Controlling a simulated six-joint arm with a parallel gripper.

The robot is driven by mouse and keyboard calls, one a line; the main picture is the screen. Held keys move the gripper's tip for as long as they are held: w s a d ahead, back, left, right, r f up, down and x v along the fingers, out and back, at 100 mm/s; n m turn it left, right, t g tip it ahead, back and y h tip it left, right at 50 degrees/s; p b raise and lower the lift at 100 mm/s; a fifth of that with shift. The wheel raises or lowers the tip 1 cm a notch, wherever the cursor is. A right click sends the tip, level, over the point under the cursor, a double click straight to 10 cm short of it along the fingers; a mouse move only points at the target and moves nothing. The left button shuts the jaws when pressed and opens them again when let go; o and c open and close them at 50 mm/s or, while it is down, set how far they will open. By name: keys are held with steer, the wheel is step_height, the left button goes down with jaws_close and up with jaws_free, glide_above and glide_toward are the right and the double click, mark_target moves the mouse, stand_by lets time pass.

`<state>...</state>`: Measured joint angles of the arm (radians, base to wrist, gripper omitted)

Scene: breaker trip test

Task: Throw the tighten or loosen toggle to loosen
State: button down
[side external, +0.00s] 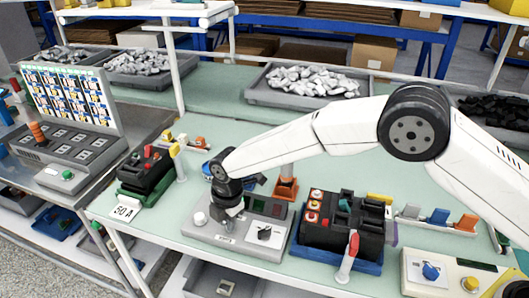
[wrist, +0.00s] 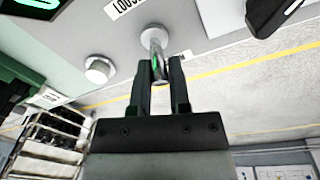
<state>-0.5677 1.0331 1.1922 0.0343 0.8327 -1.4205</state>
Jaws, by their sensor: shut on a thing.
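The toggle (wrist: 155,42) is a short shiny metal lever on a round collar in the grey panel, in the wrist view. My gripper (wrist: 160,75) is shut on the toggle's free end, one dark finger on each side. A white label reading "LOOS…" (wrist: 124,6), cut off by the frame edge, sits beside the collar. In the side view my gripper (side external: 234,210) is down at the grey console (side external: 215,236), and it and the wrist hide most of the toggle there. I cannot tell from these frames which way the toggle is thrown.
A black breaker fixture (side external: 345,238) with red buttons stands close on the right. A green-based fixture (side external: 146,176) and a "50 A" card (side external: 124,211) are at left.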

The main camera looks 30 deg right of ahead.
steer(key=shift+w+d, duration=0.1)
steer(key=g+y, duration=0.1)
steer(key=w+d+g+y, duration=0.1)
steer(key=shift+r+g+y, duration=0.15)
steer(key=shift+g+y, duration=0.15)
steer(key=shift+w+d+f+m+g+y, duration=0.1)
steer(key=shift+w+d+g+y, duration=0.15)
steer(key=shift+g+y, duration=0.4)
steer(key=shift+w+d+f+m+g+y, duration=0.1)
steer(key=shift+w+d+g+y, duration=0.1)
steer(key=shift+g+y, duration=0.45)
steer(key=shift+w+d+m+g+y, duration=0.1)
steer(key=shift+w+d+g+y, duration=0.15)
steer(key=shift+g+y, duration=0.4)
steer(key=shift+y, duration=0.25)
steer(key=c, duration=0.6)
jaws_free()
